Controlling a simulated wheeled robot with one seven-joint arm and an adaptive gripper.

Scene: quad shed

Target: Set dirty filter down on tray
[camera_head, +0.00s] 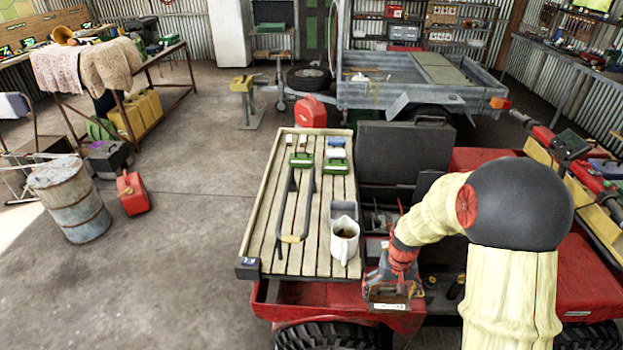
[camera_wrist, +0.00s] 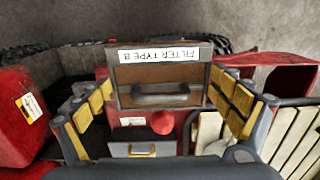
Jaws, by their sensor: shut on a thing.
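My gripper (camera_wrist: 160,100) is shut on a boxy filter (camera_wrist: 135,73) with a brown face, dark frame, dark handle and a label reading "FILTER TYPE B", upside down in the wrist view. Yellow finger pads flank it. In the head view my gripper (camera_head: 390,285) holds the filter (camera_head: 386,299) over the red quad's near edge, right of a pale slatted wooden tray (camera_head: 262,220). The filter appears apart from the tray, whose slats (camera_wrist: 298,140) also show at the wrist view's right. My arm hides part of the quad.
On the slats stand a white jug (camera_head: 345,247) with dark contents, a small grey bin (camera_head: 343,209), a dark bent bar (camera_head: 281,205) and green-handled items (camera_head: 302,160). The left slats are mostly clear. A dark case (camera_head: 400,150) stands behind.

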